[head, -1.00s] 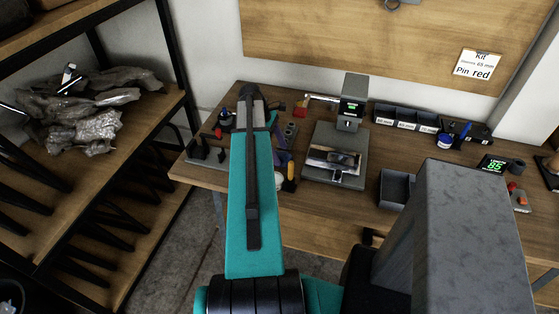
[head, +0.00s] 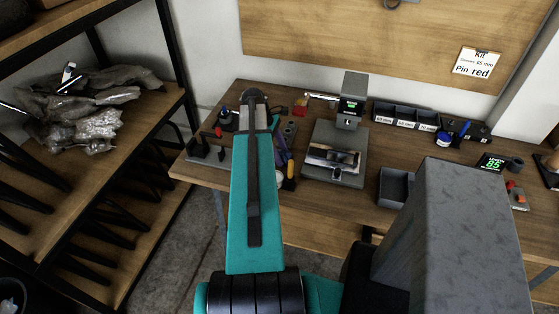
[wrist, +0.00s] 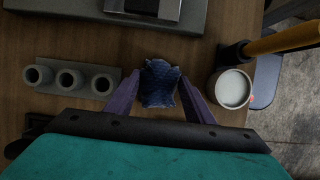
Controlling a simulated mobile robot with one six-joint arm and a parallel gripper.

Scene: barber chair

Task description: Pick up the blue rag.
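The blue rag (wrist: 160,83) is a small crumpled dark blue patterned cloth on the wooden table, in the middle of the wrist view. My gripper (wrist: 161,80) has its two purple fingers apart, one to the left and one to the right of the rag. The fingertips are close to the rag's sides; whether they touch it is hard to tell. In the head view my teal arm covers the rag, and only a bit of a purple finger (head: 282,150) shows beside the arm.
A grey block with three round holes (wrist: 70,80) stands left of the rag. A white-filled cup (wrist: 233,89) and a yellow-handled tool (wrist: 285,40) are close on the right. A grey device (head: 334,180) stands beside the arm. An empty grey bin (head: 396,187) is farther right.

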